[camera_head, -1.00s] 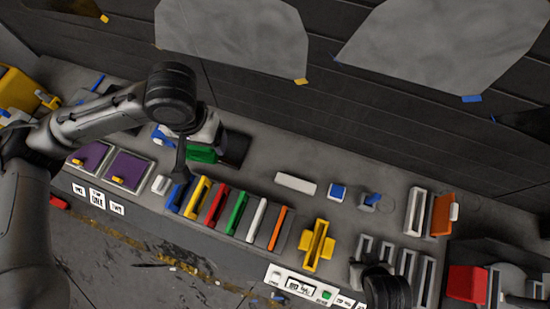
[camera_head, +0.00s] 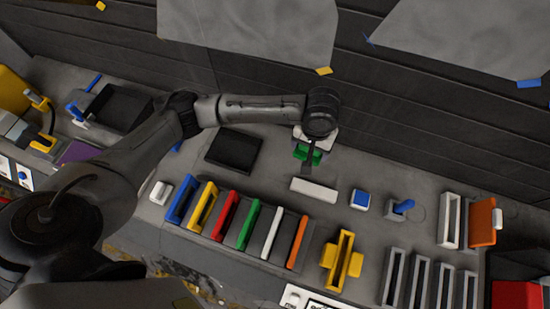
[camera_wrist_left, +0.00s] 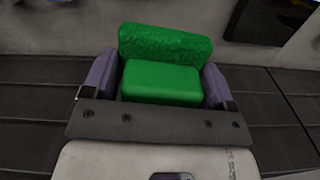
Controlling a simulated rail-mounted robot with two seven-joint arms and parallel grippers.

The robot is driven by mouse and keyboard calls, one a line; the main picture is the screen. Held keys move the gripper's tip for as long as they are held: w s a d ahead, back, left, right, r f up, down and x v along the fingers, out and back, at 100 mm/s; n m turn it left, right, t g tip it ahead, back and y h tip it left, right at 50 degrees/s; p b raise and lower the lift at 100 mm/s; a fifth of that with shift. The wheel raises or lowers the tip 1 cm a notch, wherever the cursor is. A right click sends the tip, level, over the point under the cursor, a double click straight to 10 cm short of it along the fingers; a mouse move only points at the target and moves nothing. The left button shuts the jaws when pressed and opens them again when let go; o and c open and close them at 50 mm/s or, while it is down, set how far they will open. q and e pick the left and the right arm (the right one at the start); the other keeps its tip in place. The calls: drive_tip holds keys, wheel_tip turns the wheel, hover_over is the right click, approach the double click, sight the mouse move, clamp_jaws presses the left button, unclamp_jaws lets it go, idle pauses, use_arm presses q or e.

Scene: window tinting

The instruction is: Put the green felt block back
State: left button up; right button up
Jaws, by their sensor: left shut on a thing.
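The green felt block (camera_head: 314,155) is held in my left gripper (camera_head: 308,152), above the grey bench near the dark wall. In the left wrist view the block (camera_wrist_left: 165,65) sits between the two purple-grey fingers of my left gripper (camera_wrist_left: 160,84), which are shut on it. It has a rough upper green part and a smoother lower green part. A white bar (camera_head: 314,189) lies on the bench just below the gripper in the head view. My right gripper is not in view.
A dark square pad (camera_head: 233,149) lies left of the gripper. A row of coloured slotted holders (camera_head: 241,225) stands in front. A blue-topped block (camera_head: 360,199), a blue-handled piece (camera_head: 401,207) and a yellow holder (camera_head: 342,262) stand to the right.

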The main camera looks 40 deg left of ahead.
use_arm(q)
wheel_tip(320, 180, down, 11)
drive_tip(key=w+n+b, duration=0.1)
drive_tip(key=b, duration=0.2)
hover_over(274, 166)
wheel_tip(274, 166, down, 7)
drive_tip(key=shift+w+r, duration=0.1)
drive_tip(key=shift+f, duration=2.05)
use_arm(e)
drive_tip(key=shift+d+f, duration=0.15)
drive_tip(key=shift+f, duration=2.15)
use_arm(q)
drive_tip(key=shift+f, duration=0.1)
drive_tip(key=o, duration=0.8)
wheel_tip(274, 166, up, 12)
drive_tip(key=shift+p, duration=0.4)
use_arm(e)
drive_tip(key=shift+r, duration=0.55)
